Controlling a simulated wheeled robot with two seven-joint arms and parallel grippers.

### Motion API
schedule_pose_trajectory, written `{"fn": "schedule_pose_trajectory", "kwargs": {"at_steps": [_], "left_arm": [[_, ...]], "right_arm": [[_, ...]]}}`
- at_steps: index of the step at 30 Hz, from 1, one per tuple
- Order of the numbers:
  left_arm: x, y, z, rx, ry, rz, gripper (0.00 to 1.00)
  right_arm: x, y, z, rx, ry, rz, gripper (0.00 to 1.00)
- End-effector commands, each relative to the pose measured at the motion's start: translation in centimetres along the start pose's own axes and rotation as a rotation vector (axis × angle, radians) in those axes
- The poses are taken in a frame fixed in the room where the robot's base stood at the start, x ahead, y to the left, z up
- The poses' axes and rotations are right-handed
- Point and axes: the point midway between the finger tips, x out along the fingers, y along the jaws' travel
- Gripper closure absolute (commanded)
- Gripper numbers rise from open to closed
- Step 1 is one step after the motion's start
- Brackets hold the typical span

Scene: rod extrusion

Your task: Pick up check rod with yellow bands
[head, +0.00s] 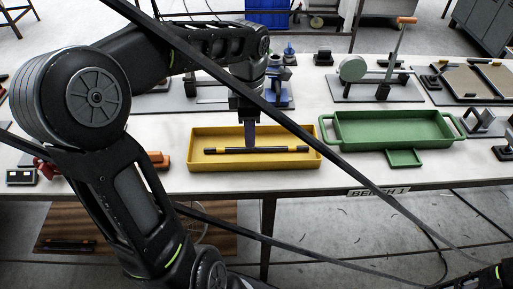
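The check rod (256,150) is a dark, thin rod with yellow bands near its ends. It lies lengthwise in the yellow tray (207,178) on the bench. My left gripper (251,143) points straight down over the tray, with its fingertips just above or at the middle of the rod. The fingers show edge-on, so I cannot tell whether they are open or shut, or whether they touch the rod. Part of my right arm shows in the bottom right corner, but its gripper cannot be made out.
A green tray (330,133) with handles stands right of the yellow tray, with a small green tray (404,158) in front. Fixtures stand behind on the white bench. An orange object (164,161) is left of the yellow tray. Another dark rod (68,245) lies on a brown board below.

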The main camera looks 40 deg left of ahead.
Motion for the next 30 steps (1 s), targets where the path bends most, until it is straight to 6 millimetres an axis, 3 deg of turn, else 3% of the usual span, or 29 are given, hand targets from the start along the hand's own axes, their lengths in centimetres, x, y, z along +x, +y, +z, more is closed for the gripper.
{"fn": "schedule_pose_trajectory", "kwargs": {"at_steps": [12, 30], "left_arm": [[4.8, -0.1, -0.2, 0.001, 0.001, -0.003, 0.61], [5.0, -0.1, -0.2, 0.001, 0.000, -0.001, 0.61]], "right_arm": [[-1.2, -0.4, 0.2, 0.003, -0.004, 0.005, 0.64], [-1.2, -0.3, 0.2, 0.003, -0.004, 0.004, 0.64]]}}
